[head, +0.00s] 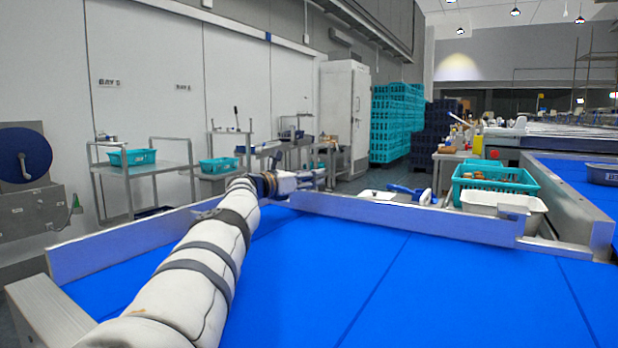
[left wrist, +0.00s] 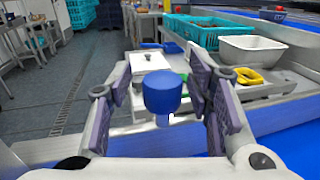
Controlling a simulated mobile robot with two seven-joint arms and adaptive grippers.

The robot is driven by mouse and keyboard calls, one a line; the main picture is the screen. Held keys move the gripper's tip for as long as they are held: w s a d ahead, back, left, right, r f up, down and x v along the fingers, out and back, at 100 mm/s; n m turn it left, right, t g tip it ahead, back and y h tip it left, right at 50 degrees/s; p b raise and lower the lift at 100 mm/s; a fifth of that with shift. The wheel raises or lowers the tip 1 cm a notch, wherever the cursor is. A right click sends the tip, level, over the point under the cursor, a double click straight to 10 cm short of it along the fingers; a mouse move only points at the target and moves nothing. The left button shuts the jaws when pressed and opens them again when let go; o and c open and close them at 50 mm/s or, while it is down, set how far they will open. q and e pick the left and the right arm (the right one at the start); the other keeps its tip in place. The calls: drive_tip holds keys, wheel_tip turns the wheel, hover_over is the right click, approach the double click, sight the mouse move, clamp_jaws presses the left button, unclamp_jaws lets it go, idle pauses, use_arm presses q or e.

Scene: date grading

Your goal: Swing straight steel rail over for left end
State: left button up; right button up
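A straight steel rail (head: 410,217) runs along the far side of the blue belt (head: 330,285), sloping down to the right in the head view. Part of a metal rail also shows low in the left wrist view (left wrist: 60,148). A blue round knob (left wrist: 163,92) on a short post stands there between my left fingers. My left arm reaches across the belt to its far edge. My left gripper (head: 316,178) is at the rail's left end; in the left wrist view (left wrist: 163,98) its fingers are open on either side of the knob, with gaps showing. My right gripper is not in view.
Another steel side wall (head: 130,243) edges the belt at the left. Beyond the rail are a teal crate (head: 515,187), a white tub (head: 505,204) and a side bench. The belt surface is clear apart from my arm over it.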

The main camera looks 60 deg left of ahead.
use_arm(q)
drive_tip(key=shift+s, duration=0.15)
drive_tip(key=shift+s+d, duration=0.15)
drive_tip(key=shift+s, duration=0.4)
drive_tip(key=v, duration=0.6)
drive_tip(key=shift+d, duration=0.2)
